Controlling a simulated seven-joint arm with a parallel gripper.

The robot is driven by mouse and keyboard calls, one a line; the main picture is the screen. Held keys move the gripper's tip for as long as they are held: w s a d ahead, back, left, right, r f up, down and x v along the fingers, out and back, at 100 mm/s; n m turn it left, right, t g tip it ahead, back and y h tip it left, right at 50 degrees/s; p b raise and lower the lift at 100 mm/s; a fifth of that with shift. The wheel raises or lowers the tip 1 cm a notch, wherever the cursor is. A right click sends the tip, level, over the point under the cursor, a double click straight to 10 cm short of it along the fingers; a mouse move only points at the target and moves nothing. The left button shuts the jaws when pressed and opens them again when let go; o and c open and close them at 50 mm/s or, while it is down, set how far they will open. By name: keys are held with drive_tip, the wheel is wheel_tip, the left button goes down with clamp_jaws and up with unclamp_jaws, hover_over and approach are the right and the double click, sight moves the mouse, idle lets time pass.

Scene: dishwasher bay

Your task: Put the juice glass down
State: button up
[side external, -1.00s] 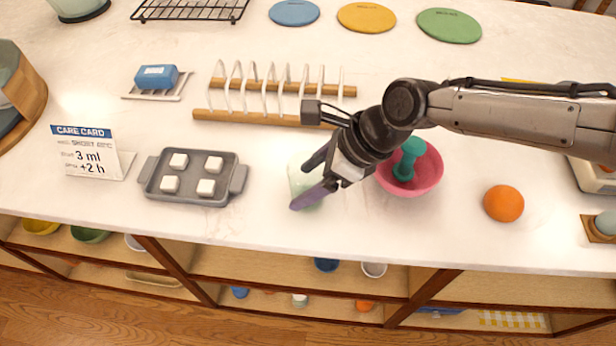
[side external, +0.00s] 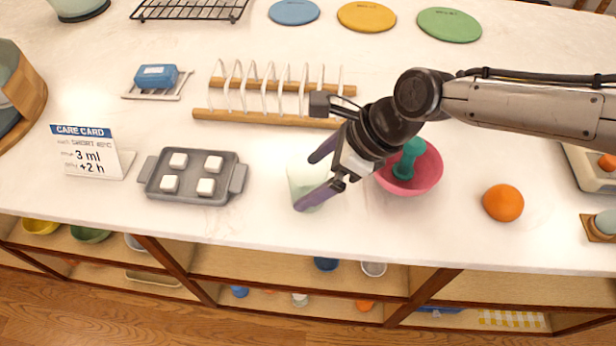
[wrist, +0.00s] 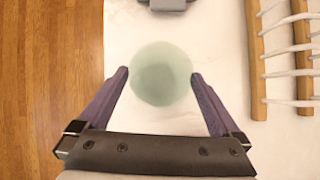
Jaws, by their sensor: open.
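The juice glass (side external: 303,181) is pale green and see-through. It stands upright on the white counter, right of the grey tray. In the wrist view the glass (wrist: 160,74) shows from above as a round rim near the fingertips. My gripper (side external: 314,178) is open, with one purple-grey finger on each side of the glass. In the wrist view, gaps show between the gripper's fingertips (wrist: 159,73) and the glass, the left one very small. Part of the glass is hidden behind the near finger in the side view.
A grey tray (side external: 226,188) with white cubes sits left of the glass. A wooden rack (side external: 262,118) with white prongs stands behind. A pink bowl (side external: 425,184) with a teal object is right, beneath my arm. The counter's front edge is close in front.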

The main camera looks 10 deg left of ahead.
drive_tip(key=v, duration=1)
drive_tip(key=shift+d+r, duration=0.15)
drive_tip(key=s+d+r+n+t+h, duration=0.15)
drive_tip(key=d+r+n, duration=0.25)
drive_tip(key=d, duration=0.9)
drive_tip(key=d+r+n+t+h, duration=0.15)
drive_tip(key=d+r+n, duration=0.25)
drive_tip(key=d, duration=0.9)
drive_tip(key=s+d+f+n+t+h, duration=0.1)
drive_tip(key=s+d+f+n, duration=0.2)
drive_tip(key=s+d+n, duration=0.2)
drive_tip(key=s+d+f+n+h, duration=0.2)
drive_tip(key=s+d+n, duration=0.4)
drive_tip(key=s+d, duration=0.6)
drive_tip(key=d+f, duration=0.1)
drive_tip(key=d, duration=0.3)
drive_tip(key=shift+s+d+t+h, duration=0.2)
drive_tip(key=shift+t+h, duration=0.1)
drive_tip(key=shift+t, duration=0.1)
